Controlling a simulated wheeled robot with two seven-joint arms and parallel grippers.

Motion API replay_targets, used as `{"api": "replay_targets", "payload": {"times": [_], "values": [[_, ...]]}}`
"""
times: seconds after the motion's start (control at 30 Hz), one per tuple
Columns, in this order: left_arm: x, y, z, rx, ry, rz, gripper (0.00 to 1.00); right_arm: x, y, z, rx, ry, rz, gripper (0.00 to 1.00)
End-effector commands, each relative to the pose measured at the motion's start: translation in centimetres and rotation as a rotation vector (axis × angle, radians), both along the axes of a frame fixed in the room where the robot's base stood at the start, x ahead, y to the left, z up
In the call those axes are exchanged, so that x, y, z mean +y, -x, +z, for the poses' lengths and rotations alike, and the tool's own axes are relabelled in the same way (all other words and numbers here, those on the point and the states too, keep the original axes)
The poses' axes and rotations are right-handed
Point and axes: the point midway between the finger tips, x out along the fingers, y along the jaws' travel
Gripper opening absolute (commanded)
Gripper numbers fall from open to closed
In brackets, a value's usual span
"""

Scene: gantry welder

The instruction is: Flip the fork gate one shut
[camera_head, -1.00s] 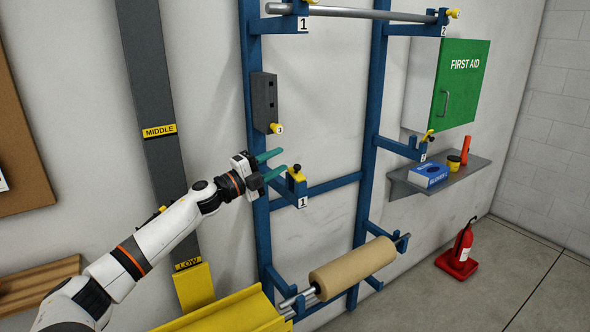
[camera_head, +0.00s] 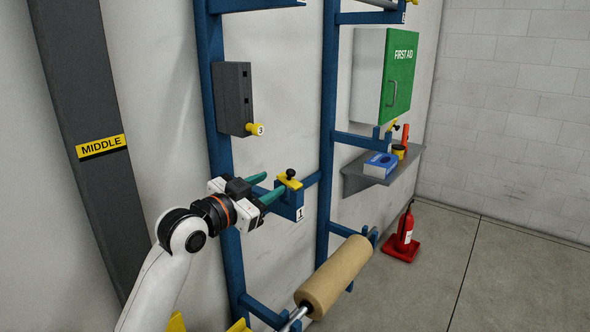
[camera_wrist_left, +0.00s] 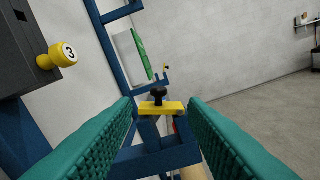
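Fork gate one is a yellow piece (camera_head: 289,181) with a black knob, on top of the blue fork labelled 1 (camera_head: 292,207). In the left wrist view the yellow gate (camera_wrist_left: 166,108) lies straight ahead, level across the fork, with its black knob (camera_wrist_left: 158,94) upright. My left gripper (camera_head: 272,186) is open, with its green fingers pointing at the gate. In the wrist view the gate shows between the two fingertips, nothing is gripped, and contact cannot be told. My right gripper is not in view.
A grey box with yellow knob 3 (camera_head: 255,129) sits on the blue post above the gripper. A brown roll (camera_head: 335,277) on a bar lies below. Another fork with a yellow gate (camera_head: 395,125) is at right, near the shelf (camera_head: 352,184).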

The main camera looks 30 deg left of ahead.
Motion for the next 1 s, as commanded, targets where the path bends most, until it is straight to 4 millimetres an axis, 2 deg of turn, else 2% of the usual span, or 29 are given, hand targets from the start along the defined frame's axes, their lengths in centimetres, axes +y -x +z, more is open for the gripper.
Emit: {"api": "replay_targets", "payload": {"times": [0.2, 0.5, 0.67, 0.93, 1.0], "values": [[-0.4, -4.4, 0.5, -0.001, 0.003, 0.001, 0.39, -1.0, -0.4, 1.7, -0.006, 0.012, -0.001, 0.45], [-0.7, -9.3, 0.3, -0.001, 0.001, 0.002, 0.39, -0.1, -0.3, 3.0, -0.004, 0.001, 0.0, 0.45], [-0.8, -10.3, 0.1, -0.002, -0.002, 0.002, 0.39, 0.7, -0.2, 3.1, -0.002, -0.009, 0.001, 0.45], [-0.8, -10.4, 0.1, -0.002, -0.003, 0.002, 0.39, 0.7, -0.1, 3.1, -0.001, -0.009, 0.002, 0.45], [-0.8, -10.4, 0.1, -0.001, -0.003, 0.002, 0.3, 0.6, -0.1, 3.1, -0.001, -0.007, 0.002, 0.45]]}}
